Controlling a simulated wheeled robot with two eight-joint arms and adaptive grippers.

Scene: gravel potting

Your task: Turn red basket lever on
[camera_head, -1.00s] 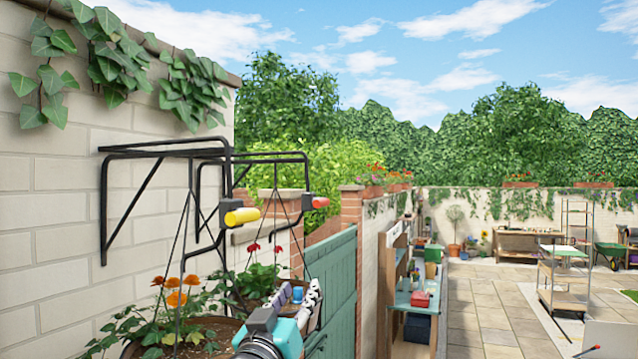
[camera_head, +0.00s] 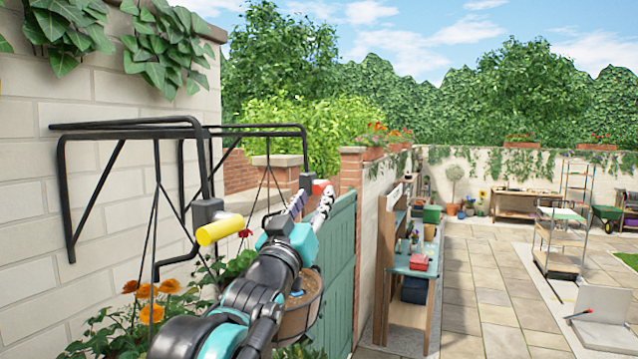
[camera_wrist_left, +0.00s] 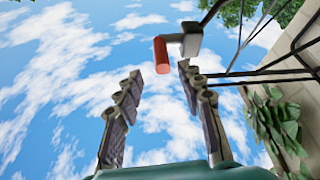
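The red lever (camera_head: 319,185) sticks out from the end of the farther black wall bracket (camera_head: 262,130), partly hidden by my fingers in the head view. My left gripper (camera_head: 310,200) is raised just below it, with its two fingers pointing up and apart. In the left wrist view the red lever (camera_wrist_left: 161,58) hangs from its grey housing (camera_wrist_left: 190,40), near the fingertips. The open left fingers (camera_wrist_left: 160,78) stand on either side of its line, with nothing held between them. Whether a finger touches it I cannot tell. My right gripper is not in view.
A yellow lever (camera_head: 220,229) sits on the nearer bracket, left of my arm. Orange flowers (camera_head: 151,290) grow below it. A brown hanging basket (camera_head: 300,318) is partly behind my left arm. A green gate (camera_head: 338,270) stands to the right. Paving is open farther right.

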